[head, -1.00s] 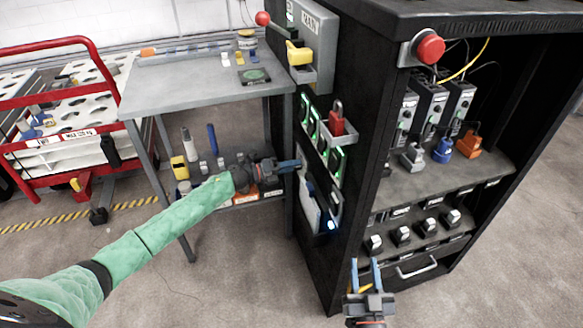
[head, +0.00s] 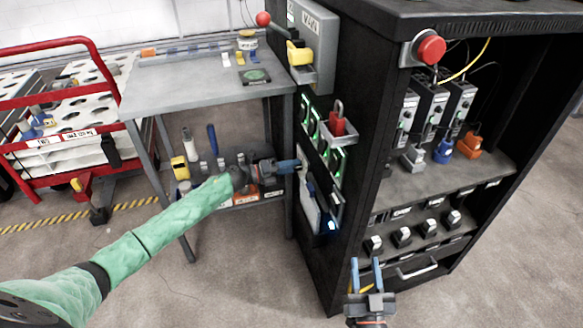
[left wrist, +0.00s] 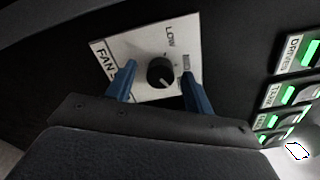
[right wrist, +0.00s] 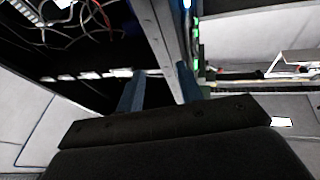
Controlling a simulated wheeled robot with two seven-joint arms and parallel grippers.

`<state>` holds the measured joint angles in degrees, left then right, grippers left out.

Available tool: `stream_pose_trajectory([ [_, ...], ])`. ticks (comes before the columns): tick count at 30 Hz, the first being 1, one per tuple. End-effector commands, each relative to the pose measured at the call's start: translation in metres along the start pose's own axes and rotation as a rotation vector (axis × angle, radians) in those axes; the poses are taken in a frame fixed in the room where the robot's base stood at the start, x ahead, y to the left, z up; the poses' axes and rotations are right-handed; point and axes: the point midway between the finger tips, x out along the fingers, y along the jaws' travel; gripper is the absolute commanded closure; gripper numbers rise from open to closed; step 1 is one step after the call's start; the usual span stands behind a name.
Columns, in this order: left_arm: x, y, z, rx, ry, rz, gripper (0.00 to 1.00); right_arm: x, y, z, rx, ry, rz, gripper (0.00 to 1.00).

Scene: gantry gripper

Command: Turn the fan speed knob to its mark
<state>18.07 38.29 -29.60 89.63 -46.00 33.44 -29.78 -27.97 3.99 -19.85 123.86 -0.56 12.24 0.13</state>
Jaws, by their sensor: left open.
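The fan speed knob (left wrist: 160,72) is a round black knob with a light pointer line, on a white plate (left wrist: 130,52) lettered "FAN" and "LOW" in the left wrist view. My left gripper (left wrist: 157,85) is open, its blue fingers on either side of the knob and apart from it. In the head view my left gripper (head: 298,165) is at the cabinet's left side panel, and the knob is hidden there. My right gripper (head: 366,272) is open and empty in front of the cabinet's lower front corner; its blue fingers also show in the right wrist view (right wrist: 160,92).
The black cabinet (head: 350,120) has green-lit indicators (head: 322,135), a padlock holder (head: 337,128) and a red button (head: 430,48). A grey table (head: 190,85) stands left of it. A red cart (head: 60,120) is far left.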

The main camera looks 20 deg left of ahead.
Motion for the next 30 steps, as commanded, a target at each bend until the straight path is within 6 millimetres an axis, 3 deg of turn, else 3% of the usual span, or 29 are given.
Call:
stream_pose_trajectory([
  [9,-0.047,0.001,-0.001,0.0,0.001,0.002,0.48,-0.002,0.0,0.007,0.002,-0.021,0.001,0.64],
  [15,-0.068,0.001,-0.001,-0.001,0.0,0.003,0.48,-0.003,0.0,0.013,0.003,-0.038,0.002,0.64],
  [30,-0.073,0.001,-0.001,0.0,0.001,0.001,0.48,-0.003,0.0,0.011,0.004,-0.037,0.002,0.64],
])
